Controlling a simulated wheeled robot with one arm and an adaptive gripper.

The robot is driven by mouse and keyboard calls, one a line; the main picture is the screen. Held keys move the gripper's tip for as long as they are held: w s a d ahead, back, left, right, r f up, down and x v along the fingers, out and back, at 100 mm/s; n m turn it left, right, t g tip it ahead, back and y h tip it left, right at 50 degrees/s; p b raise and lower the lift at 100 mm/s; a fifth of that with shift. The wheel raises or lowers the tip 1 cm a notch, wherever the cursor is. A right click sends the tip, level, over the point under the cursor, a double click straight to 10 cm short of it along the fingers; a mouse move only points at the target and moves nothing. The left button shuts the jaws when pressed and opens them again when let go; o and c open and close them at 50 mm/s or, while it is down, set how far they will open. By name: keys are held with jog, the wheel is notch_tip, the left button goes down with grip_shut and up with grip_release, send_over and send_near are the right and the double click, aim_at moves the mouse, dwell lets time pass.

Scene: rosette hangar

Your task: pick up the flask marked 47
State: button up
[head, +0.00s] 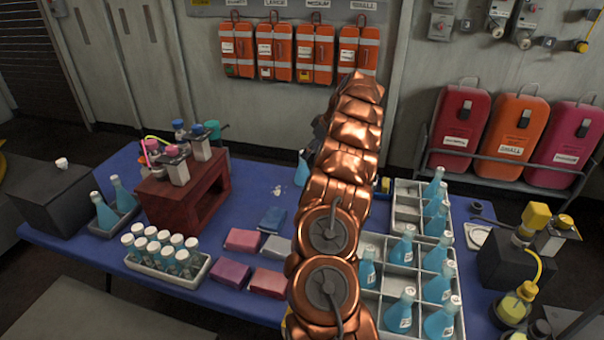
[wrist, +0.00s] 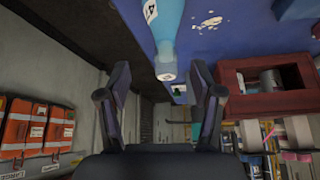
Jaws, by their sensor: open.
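A blue flask (wrist: 168,28) with a pale cap points its neck toward my gripper (wrist: 160,72) in the wrist view. My gripper is open, with one finger on each side of the line of the neck and cap, and is shut on nothing. A white label on the flask is partly cut off by the frame; I cannot read its full number. In the head view, a blue flask (head: 303,165) stands on the blue table beside my arm, partly hidden by it. The gripper is mostly hidden behind my arm there. Several blue flasks (head: 402,250) stand in the grey divided crate (head: 371,240), their markings too small to read.
A dark red stand (head: 165,203) with instruments is left of my arm. A rack of capped vials (head: 165,255) and several coloured packets (head: 243,240) lie in front. Two flasks sit in a tray (head: 112,220) at far left. White scraps (head: 278,190) lie near the lone flask.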

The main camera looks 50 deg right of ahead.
aim_at(300, 164)
jog(key=shift+w+a+f, duration=0.2)
jog(key=shift+w+f, duration=0.25)
jog(key=shift+f, duration=0.05)
jog(key=shift+w+a+f, duration=0.2)
jog(key=shift+w+f, duration=0.2)
jog(key=shift+f, duration=0.05)
jog(key=shift+f+p, duration=0.35)
jog(key=shift+f, duration=0.25)
jog(key=shift+s+a+p+x, duration=0.1)
jog(key=shift+p+x, duration=0.2)
jog(key=shift+x, duration=0.85)
jog(key=shift+s+a+p+x, duration=0.1)
jog(key=shift+p+x, duration=0.2)
jog(key=shift+x, duration=0.9)
jog(key=shift+c, duration=0.3)
jog(key=c, duration=1.1)
